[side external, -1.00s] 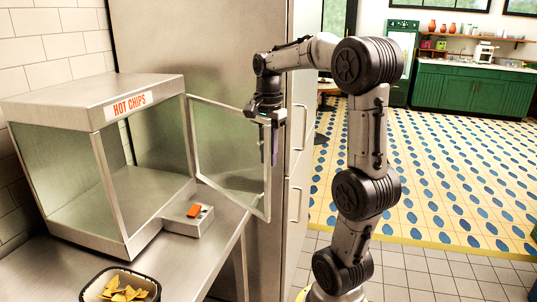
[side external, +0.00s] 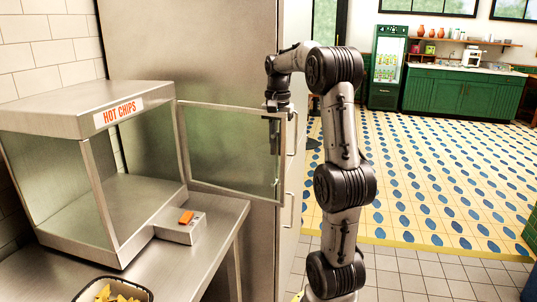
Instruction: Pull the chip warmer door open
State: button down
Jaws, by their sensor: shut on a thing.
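The chip warmer (side external: 70,122), a metal and glass box labelled "HOT CHIPS", stands on the metal counter at the left. Its framed glass door (side external: 228,150) stands swung wide open, reaching right from the box's right side. My gripper (side external: 276,125) is at the door's free outer edge, shut on the dark upright door handle (side external: 276,140). The fingertips are small and partly hidden against the handle. The inside of the warmer looks empty.
A small control box with an orange switch (side external: 186,217) sits on the counter (side external: 200,255) beside the warmer. A black tray of chips (side external: 112,290) is at the front edge of view. A tall metal cabinet (side external: 200,50) stands behind the door.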

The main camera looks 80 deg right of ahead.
jog(key=shift+d+r, duration=0.1)
jog(key=shift+d, duration=0.85)
jog(key=c, duration=0.9)
grip_release()
notch_tip(320, 180, up, 14)
jog(key=shift+f, duration=0.1)
